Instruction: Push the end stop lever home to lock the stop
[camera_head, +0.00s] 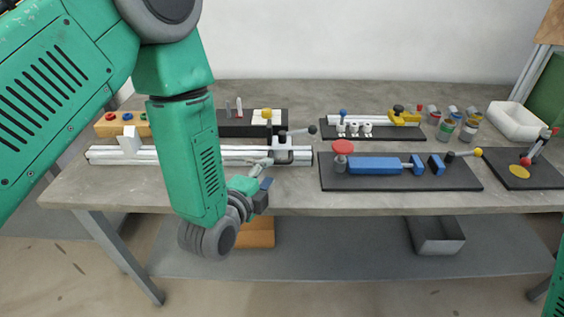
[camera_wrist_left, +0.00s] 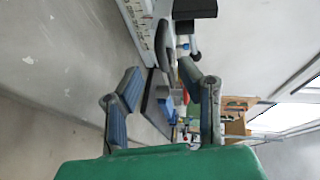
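The end stop (camera_head: 290,153) is a dark and silver clamp block near the right end of the light aluminium rail (camera_head: 215,153). In the left wrist view the rail (camera_wrist_left: 138,22) and a dark part of the stop (camera_wrist_left: 194,8) show at the top. My left gripper (camera_head: 265,172) is just in front of the rail, left of and below the stop. The left wrist view shows its fingers (camera_wrist_left: 165,95) spread and empty, apart from the lever. My right gripper is out of view.
A black plate with a blue clamp (camera_head: 375,165) lies right of the stop. A white block (camera_head: 130,141) stands on the rail's left part. Behind are a wooden block with coloured buttons (camera_head: 122,124) and a plate with pins (camera_head: 235,125). Bare table lies in front.

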